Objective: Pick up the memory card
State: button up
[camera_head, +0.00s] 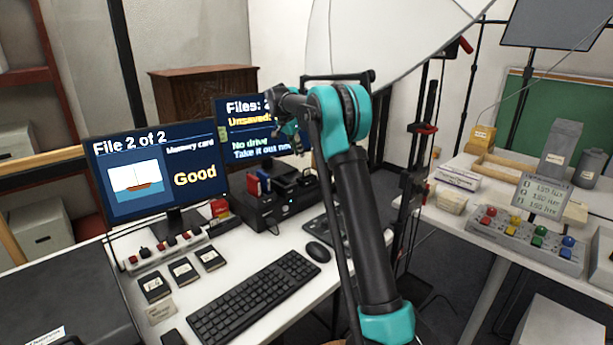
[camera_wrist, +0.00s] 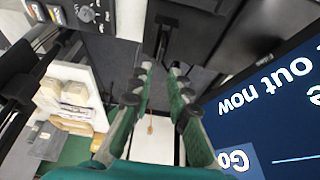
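I cannot tell for certain which item is the memory card. A small red upright piece (camera_head: 253,184) and a dark blue one (camera_head: 265,181) stand on a black box below the rear screen. Another small red item (camera_head: 219,208) is beside the left monitor's base.
The left monitor (camera_head: 160,176) reads "Memory card" and "Good"; the rear screen (camera_head: 232,108) reads "Take it out now". A switch strip (camera_head: 168,250), keyboard (camera_head: 255,299) and mouse (camera_head: 318,251) occupy the desk. A second table (camera_head: 470,252) with a coloured-button panel stands right.

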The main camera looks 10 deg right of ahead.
aim_at(307, 170)
jog(key=x, duration=0.6)
jog(key=shift+d+f, duration=0.1)
jog(key=shift+f, duration=0.2)
jog(key=x, duration=0.5)
jog(key=shift+w+d, duration=0.1)
jog(key=shift+w, duration=0.15)
jog(key=shift+r, duration=0.1)
grip_shut()
